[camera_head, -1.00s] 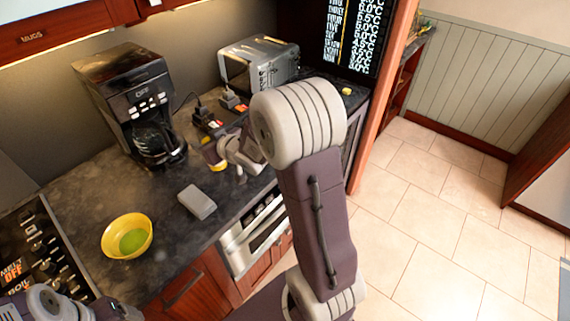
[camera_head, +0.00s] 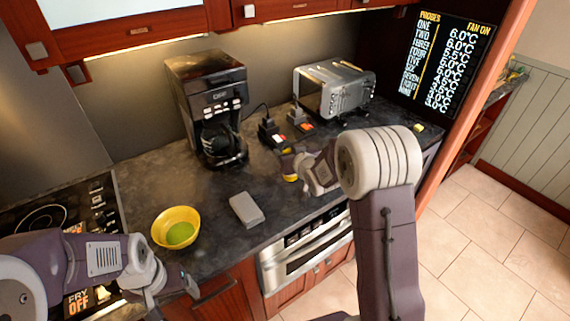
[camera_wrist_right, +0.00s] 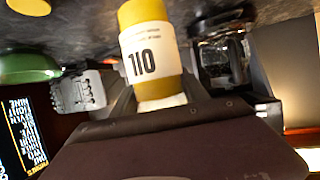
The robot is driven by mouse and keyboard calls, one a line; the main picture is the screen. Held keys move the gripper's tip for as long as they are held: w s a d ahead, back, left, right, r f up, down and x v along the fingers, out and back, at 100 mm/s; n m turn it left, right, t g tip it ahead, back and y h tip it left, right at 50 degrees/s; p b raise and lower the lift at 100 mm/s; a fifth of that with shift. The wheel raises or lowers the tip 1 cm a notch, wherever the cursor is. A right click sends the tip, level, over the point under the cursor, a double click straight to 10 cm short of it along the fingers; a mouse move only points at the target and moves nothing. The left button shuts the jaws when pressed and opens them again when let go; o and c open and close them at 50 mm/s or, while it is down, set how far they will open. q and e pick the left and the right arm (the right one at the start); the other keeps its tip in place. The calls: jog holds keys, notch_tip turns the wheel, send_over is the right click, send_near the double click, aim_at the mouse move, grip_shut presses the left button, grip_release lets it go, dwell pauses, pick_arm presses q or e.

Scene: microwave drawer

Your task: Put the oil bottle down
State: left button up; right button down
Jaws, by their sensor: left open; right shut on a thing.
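The oil bottle (camera_wrist_right: 155,60) is yellow with a white label reading 110. It fills the middle of the right wrist view, between my right gripper's dark fingers. My right gripper (camera_wrist_right: 160,95) is shut on it. In the head view a small yellow part of the bottle (camera_head: 289,164) shows over the counter, beside my right gripper (camera_head: 303,169); my own arm hides some of this area. I cannot tell whether the bottle's base touches the counter. My left gripper (camera_head: 187,285) is open at the counter's front edge, below the yellow bowl, with nothing visible in it.
The dark counter (camera_head: 210,190) holds a yellow bowl (camera_head: 176,228) with green inside, a grey block (camera_head: 246,208), a coffee maker (camera_head: 209,105), a toaster (camera_head: 334,90) and a socket strip (camera_head: 272,136). A stove (camera_head: 95,195) is at left. Bare counter lies around the block.

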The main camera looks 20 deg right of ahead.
jog(key=f, duration=0.1)
jog(key=w+f, duration=0.1)
jog(key=f, duration=0.1)
jog(key=a+f, duration=0.1)
jog(key=shift+w+f, duration=0.15)
jog(key=shift+f, duration=0.45)
jog(key=c, duration=0.6)
grip_release()
